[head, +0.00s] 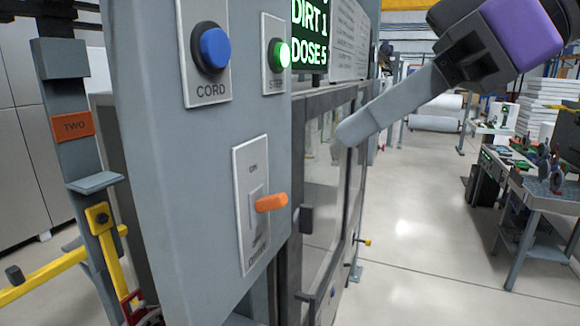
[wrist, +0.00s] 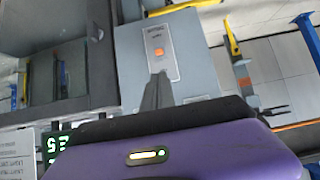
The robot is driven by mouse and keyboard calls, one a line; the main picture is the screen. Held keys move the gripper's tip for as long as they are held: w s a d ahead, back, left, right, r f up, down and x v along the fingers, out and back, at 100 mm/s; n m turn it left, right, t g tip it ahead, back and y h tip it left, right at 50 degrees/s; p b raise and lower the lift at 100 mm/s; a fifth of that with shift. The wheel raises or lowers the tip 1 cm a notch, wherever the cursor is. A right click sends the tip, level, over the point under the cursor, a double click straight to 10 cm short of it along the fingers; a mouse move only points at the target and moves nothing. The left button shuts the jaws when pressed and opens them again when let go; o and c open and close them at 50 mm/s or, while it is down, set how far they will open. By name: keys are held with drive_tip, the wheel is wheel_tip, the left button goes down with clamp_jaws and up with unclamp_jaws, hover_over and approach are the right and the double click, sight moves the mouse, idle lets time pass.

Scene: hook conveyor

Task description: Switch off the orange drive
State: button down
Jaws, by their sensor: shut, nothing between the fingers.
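The orange drive switch is an orange lever (head: 271,202) sticking out from a white plate (head: 241,240) on the grey machine panel. "ON" is printed near the plate's top; the lower lettering is hard to read. The lever appears in the upper part of its slot. In the wrist view the lever shows as a small orange spot (wrist: 159,52) just beyond the fingertips. My gripper (head: 350,136) is shut and empty, its fingers pointing toward the panel. In the head view it is right of and above the lever, apart from it. The fingers (wrist: 158,85) partly cover the plate in the wrist view.
A blue CORD button (head: 213,48) and a lit green button (head: 279,54) sit above the switch, beside a green-text display (head: 310,32). A glazed door frame (head: 325,165) lies right of the panel. Yellow bars (head: 40,280) and a post are at left. Open floor (head: 420,230) lies right.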

sight(271, 203)
idle(0.3)
drive_tip(key=p+x, duration=0.2)
drive_tip(key=x, duration=0.8)
drive_tip(key=shift+d+f+y+b, duration=0.1)
drive_tip(key=shift+f+y+b, duration=0.15)
drive_tip(key=shift+y+b, duration=0.2)
drive_tip(key=shift+s+d+f+t+y+b, duration=0.15)
drive_tip(key=shift+t+y+b, duration=0.35)
drive_tip(key=shift+y+b, duration=0.5)
